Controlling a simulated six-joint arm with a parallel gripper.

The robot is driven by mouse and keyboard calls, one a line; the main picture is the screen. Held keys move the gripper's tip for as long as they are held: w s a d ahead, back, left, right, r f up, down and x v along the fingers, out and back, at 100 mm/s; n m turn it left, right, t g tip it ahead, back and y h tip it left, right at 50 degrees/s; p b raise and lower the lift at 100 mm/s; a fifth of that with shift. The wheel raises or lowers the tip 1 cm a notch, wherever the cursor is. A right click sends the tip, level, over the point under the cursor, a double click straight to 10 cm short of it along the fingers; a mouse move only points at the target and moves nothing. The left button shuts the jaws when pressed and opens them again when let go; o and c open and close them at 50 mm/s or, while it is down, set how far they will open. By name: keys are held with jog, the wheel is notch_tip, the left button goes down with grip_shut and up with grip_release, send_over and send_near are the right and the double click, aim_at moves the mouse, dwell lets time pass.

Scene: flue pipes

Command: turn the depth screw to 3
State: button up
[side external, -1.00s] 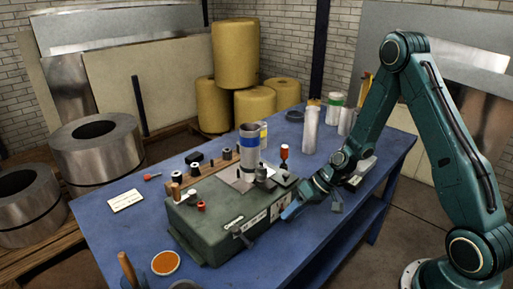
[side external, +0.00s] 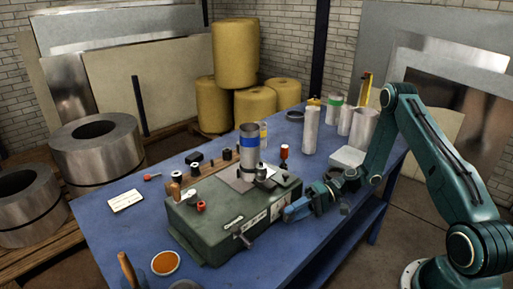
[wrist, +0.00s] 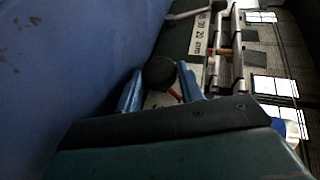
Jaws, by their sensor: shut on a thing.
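The depth screw's round black knob (wrist: 160,72) sits between the two blue fingertips of my gripper (wrist: 160,84) in the wrist view. My gripper is shut on it. In the side external view my gripper (side external: 288,213) reaches low to the right end of the green machine (side external: 205,232), and the knob is hidden there behind the fingers. A thin red pointer (wrist: 175,95) shows beside the knob over a pale plate. Its numbers are too dark to read.
A grey and blue pipe (side external: 249,152) stands upright on the machine. A crank handle (side external: 243,236) sticks out of its front. White cylinders (side external: 311,130) stand at the back of the blue table (side external: 110,225). The front right of the table is clear.

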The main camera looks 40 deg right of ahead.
dwell(0.4)
jog(key=o, duration=1)
jog(key=shift+a, duration=0.1)
jog(key=shift+c, duration=0.2)
